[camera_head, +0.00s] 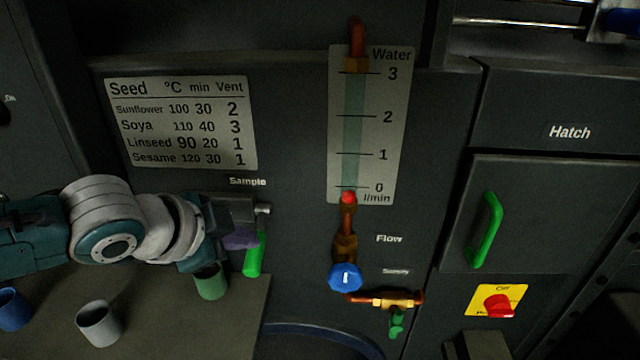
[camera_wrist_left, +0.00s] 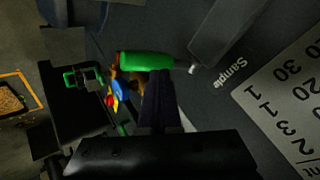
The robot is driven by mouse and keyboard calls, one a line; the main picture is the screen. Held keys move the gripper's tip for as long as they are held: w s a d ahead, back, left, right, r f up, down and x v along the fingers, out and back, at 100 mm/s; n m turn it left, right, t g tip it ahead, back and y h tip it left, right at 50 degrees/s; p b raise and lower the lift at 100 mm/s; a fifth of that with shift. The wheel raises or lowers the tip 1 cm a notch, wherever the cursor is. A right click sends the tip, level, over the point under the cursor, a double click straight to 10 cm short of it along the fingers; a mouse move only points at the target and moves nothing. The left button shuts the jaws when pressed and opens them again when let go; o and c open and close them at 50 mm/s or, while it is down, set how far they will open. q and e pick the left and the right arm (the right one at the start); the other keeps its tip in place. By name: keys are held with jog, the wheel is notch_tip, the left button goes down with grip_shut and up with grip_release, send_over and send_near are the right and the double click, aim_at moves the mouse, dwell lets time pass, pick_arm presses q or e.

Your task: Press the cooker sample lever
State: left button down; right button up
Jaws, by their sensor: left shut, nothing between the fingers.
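The cooker sample lever is a green handle (camera_head: 254,256) below the "Sample" label on the dark panel. It hangs slightly tilted from a metal pivot. In the left wrist view the green handle (camera_wrist_left: 146,61) lies across the upper middle, just beyond my fingers. My left gripper (camera_head: 243,240) is shut and empty, immediately left of the lever. Its dark fingers also show in the left wrist view (camera_wrist_left: 160,90). I cannot tell whether they touch the lever. A purple patch shows by the fingertips. My right gripper is not in view.
A green cup (camera_head: 210,283), a grey cup (camera_head: 99,323) and a blue cup (camera_head: 12,309) stand on the shelf (camera_head: 165,325) below my arm. Right of the lever are a water gauge (camera_head: 396,130), a blue flow knob (camera_head: 345,277) and a hatch with green handle (camera_head: 487,230).

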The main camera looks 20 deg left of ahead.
aim_at(247, 257)
pick_arm(q)
jog(key=shift+f, duration=0.25)
dwell(0.4)
jog(key=shift+r+p, duration=2)
notch_tip(247, 257, up, 5)
jog(key=p, duration=0.5)
